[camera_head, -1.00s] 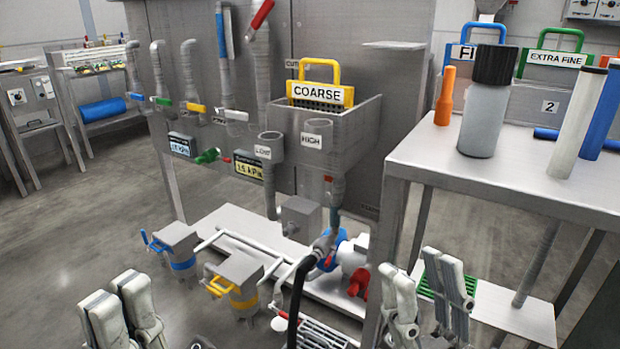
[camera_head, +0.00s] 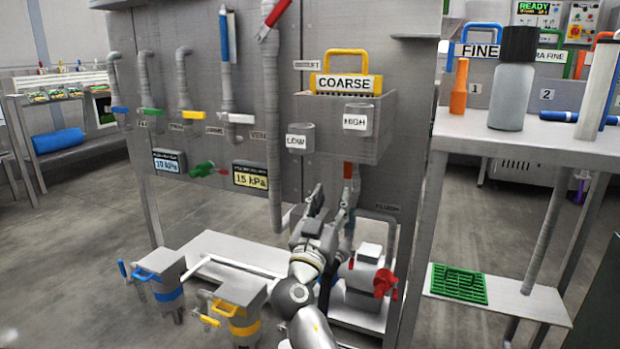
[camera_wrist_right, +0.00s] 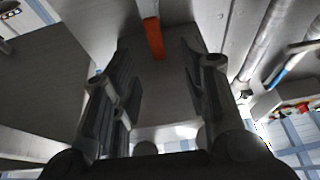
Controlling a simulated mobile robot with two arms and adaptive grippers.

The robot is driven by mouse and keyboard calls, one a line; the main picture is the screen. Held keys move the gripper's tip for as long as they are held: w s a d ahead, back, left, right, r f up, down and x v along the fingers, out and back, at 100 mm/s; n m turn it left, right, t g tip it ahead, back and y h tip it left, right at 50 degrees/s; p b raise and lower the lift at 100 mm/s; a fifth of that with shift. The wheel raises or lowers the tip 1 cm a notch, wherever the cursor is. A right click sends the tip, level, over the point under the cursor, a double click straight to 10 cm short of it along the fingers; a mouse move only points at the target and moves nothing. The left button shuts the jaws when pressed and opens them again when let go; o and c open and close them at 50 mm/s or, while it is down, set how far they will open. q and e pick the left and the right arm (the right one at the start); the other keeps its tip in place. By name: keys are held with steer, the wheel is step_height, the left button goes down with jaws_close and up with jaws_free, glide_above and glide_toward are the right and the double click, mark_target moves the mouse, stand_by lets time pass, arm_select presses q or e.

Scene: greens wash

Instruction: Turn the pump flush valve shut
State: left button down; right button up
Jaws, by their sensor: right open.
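A red lever (camera_head: 348,170) sits upright on the grey pipe below the HIGH cup, above the pump (camera_head: 366,272). A red lever (camera_wrist_right: 153,38) also shows in the right wrist view, ahead of and between the fingers; it appears to be the same one. My right gripper (camera_head: 331,200) is just below and left of the lever in the head view. In the wrist view its fingers (camera_wrist_right: 160,85) are apart with nothing between them, and the lever looks beyond the tips. A red hand-knob (camera_head: 384,283) is on the pump's right side. My left gripper is out of view.
The COARSE basket (camera_head: 343,84) hangs above, with the LOW cup (camera_head: 300,139) at left. A steel table (camera_head: 470,140) stands close on the right. Blue-banded (camera_head: 160,277) and yellow-banded (camera_head: 238,305) canisters stand at lower left.

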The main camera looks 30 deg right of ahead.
mark_target(347, 167)
steer(key=shift+m+g+h, duration=0.3)
steer(key=shift+m, duration=0.1)
steer(key=b+x, duration=0.2)
steer(key=x, duration=0.9)
steer(key=shift+s+d+r, duration=0.1)
jaws_close()
